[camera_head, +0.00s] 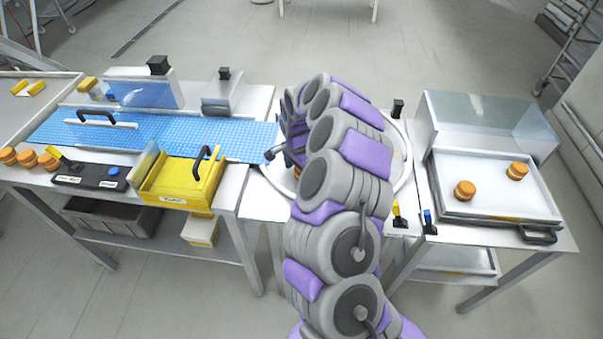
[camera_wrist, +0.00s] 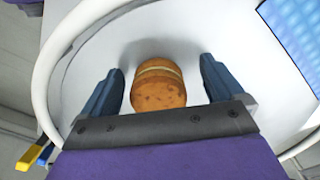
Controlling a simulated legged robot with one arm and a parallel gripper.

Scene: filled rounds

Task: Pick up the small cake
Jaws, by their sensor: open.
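A small round cake (camera_wrist: 159,86), brown with a pale filling layer, sits on a white round surface (camera_wrist: 195,55) in the wrist view. My gripper (camera_wrist: 160,78) is open, with one dark blue finger on each side of the cake. A gap shows between each finger and the cake. In the head view my purple and grey arm reaches over the round white table (camera_head: 398,180) and hides most of the cake and my gripper there.
Two more cakes (camera_head: 516,171) stand on a white tray (camera_head: 480,200) at the right. Several cakes (camera_head: 28,158) line the left end of the blue conveyor table (camera_head: 60,130). A yellow box (camera_head: 165,180) stands left of my arm. A raised white rim (camera_wrist: 52,60) surrounds the round surface.

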